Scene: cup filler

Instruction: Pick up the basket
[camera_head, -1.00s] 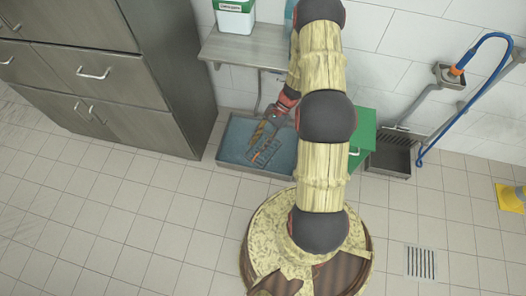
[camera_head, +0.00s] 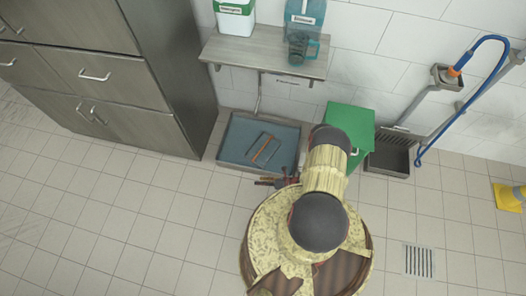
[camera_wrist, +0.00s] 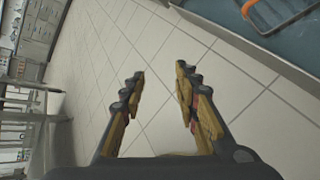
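The basket (camera_head: 262,158) appears as a small dark, flat frame with an orange-brown bar, lying in the blue sink-like tray (camera_head: 232,135) on the floor. Part of it shows at the top right of the wrist view as a dark frame with an orange bar (camera_wrist: 280,12). My gripper (camera_wrist: 159,74) is open and empty in the wrist view, with bare floor tiles between its fingers. In the head view my gripper (camera_head: 266,183) is small, just in front of the tray's near edge, close to my base and apart from the basket.
A wall shelf (camera_head: 265,52) above the tray holds a white-green container (camera_head: 235,20) and a blue jug (camera_head: 305,15). A green box (camera_head: 347,120) stands right of the tray, and grey cabinets (camera_head: 100,65) stand left. The floor at left is clear.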

